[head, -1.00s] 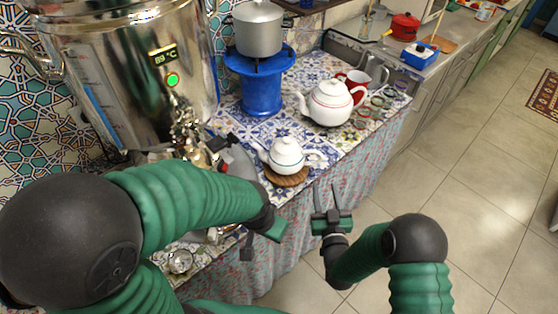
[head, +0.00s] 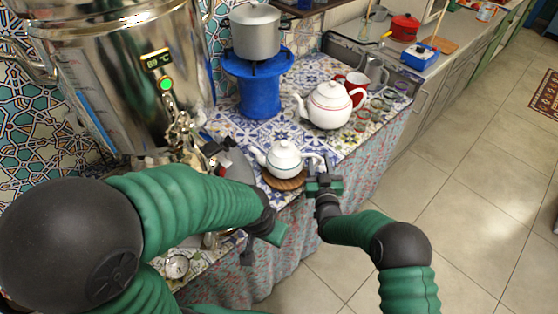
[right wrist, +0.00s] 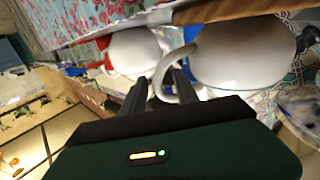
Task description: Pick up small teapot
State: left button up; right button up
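The small white teapot (head: 285,159) stands upright on a round brown mat (head: 284,184) near the counter's front edge. Its spout points left and its handle points right. My right gripper (head: 320,165) is at the handle side. In the right wrist view, the small teapot's body (right wrist: 245,50) is at right, and its handle (right wrist: 187,68) curves between the two open fingers of my right gripper (right wrist: 160,88). I cannot tell whether they touch it. My left gripper (head: 262,243) is low over the counter's front edge, away from the teapot; its fingers are unclear.
A larger white teapot (head: 328,105) stands behind and right, near a red mug (head: 357,84) and several small glasses. A big metal samovar (head: 110,70) is at left. A blue stove (head: 257,90) carries a grey pot (head: 255,30). Open floor lies right.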

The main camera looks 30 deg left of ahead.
jog(key=shift+d, duration=0.15)
jog(key=c, duration=0.5)
grip_shut()
jog(key=shift+f, duration=0.1)
dwell(0.3)
